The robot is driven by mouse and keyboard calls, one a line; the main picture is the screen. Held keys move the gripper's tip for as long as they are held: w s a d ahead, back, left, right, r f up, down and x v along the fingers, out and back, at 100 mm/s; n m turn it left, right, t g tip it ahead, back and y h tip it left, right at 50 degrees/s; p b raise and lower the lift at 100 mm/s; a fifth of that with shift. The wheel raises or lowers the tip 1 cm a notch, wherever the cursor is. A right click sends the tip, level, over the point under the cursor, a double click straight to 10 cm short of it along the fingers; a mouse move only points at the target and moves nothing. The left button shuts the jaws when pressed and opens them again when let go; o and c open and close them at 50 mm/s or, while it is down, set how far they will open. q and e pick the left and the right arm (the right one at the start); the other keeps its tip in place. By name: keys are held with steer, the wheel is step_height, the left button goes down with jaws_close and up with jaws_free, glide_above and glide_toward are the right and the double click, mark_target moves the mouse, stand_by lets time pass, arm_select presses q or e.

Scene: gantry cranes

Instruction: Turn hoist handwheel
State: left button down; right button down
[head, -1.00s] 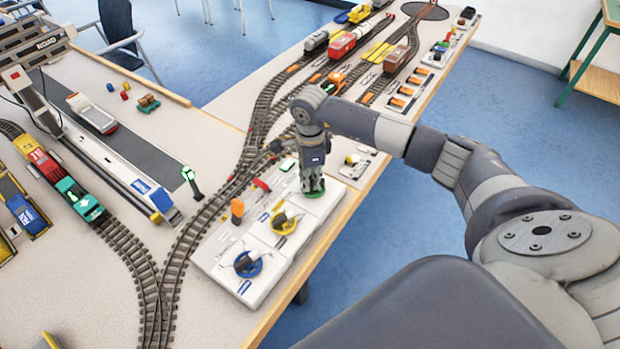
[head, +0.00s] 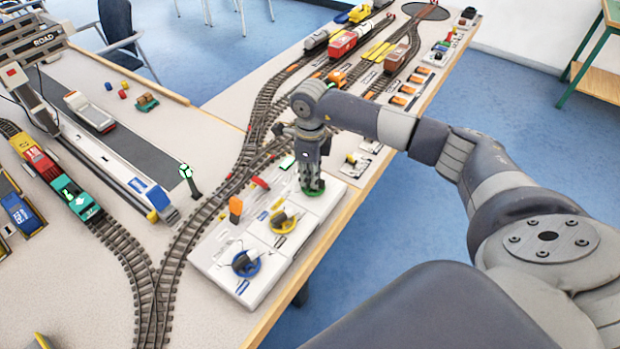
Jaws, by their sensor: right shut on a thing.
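A white control panel (head: 215,258) at the table's front edge carries three small handwheels. The blue handwheel (head: 246,264) is nearest, the yellow handwheel (head: 283,222) is in the middle, and the green handwheel (head: 314,191) is farthest. My right gripper (head: 312,183) points straight down and is shut on the green handwheel, hiding most of it; only part of its green rim shows. The blue and yellow handwheels stand free. I cannot read which one is marked hoist. My left gripper is not in view.
An orange lever (head: 235,208) and a red lever (head: 261,183) stand on the panel close to my gripper. A grey gantry crane (head: 35,50) spans the road at the left. Tracks with a teal wagon (head: 76,199) and a signal post (head: 190,182) lie left of the panel.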

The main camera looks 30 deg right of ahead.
steer(key=m, duration=0.4)
steer(key=m+b, duration=0.1)
steer(key=m, duration=0.1)
steer(key=shift+w+d+r, duration=0.1)
steer(key=shift+w+d, duration=0.05)
steer(key=shift+d, duration=0.1)
steer(key=shift+m, duration=0.4)
steer(key=c, duration=1.7)
jaws_free()
step_height(320, 180, up, 12)
steer(key=shift+f, duration=0.1)
